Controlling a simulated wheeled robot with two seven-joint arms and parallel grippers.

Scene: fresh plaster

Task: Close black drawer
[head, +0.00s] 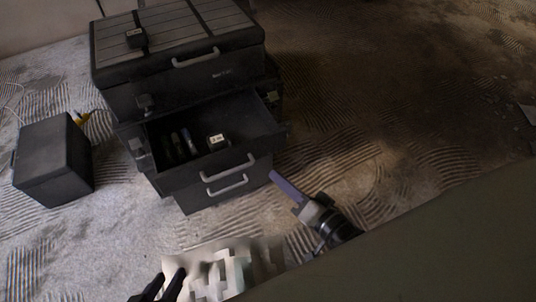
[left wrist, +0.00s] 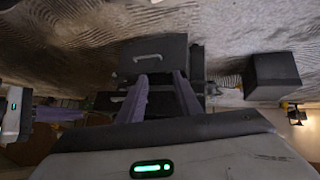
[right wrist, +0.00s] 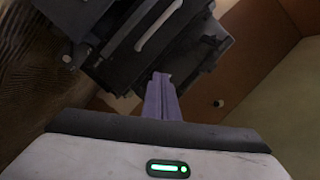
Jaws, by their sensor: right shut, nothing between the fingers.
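A black tool cabinet (head: 185,90) stands left of centre in the head view. Its black drawer (head: 205,180) is pulled out, with a grey handle on its front and small items inside. In the left wrist view a black front with a light handle (left wrist: 147,57) lies beyond the fingers. My right gripper (head: 273,175) is shut and empty, its purple fingers close to the right end of the drawer front; contact is unclear. The cabinet (right wrist: 130,55) fills the upper left of the right wrist view. My left gripper (head: 163,284) is open and empty, low in front of the cabinet.
A black box (head: 52,160) stands on the floor left of the cabinet, with a small yellow thing (head: 82,118) beside it. The ridged plaster floor (head: 400,110) is open to the right. A grey-green surface (head: 430,240) fills the lower right.

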